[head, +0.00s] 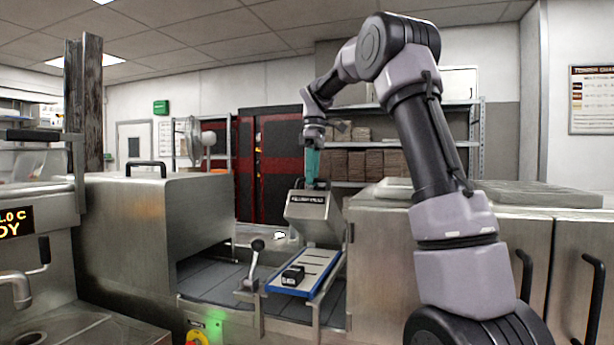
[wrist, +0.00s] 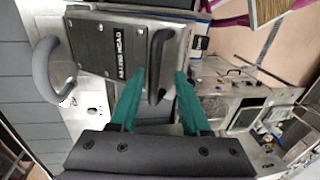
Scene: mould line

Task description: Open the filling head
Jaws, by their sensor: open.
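The filling head (head: 312,214) is a grey metal box with a black label, above the conveyor in the middle of the head view. In the wrist view its labelled face (wrist: 98,42) fills the upper left, with a dark bar handle (wrist: 158,62) at its right side. My gripper (head: 313,165) points down over the top of the head. In the wrist view the teal fingers of my gripper (wrist: 154,88) are apart, one on each side of the handle's near end. The fingers look clear of the handle, but contact cannot be told for certain.
A blue-edged tray (head: 325,284) with a black block (head: 293,275) lies below the head. A lever with a black knob (head: 258,245) stands left of it. A steel hood (head: 160,220) is at left, and steel cabinets (head: 555,250) are at right.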

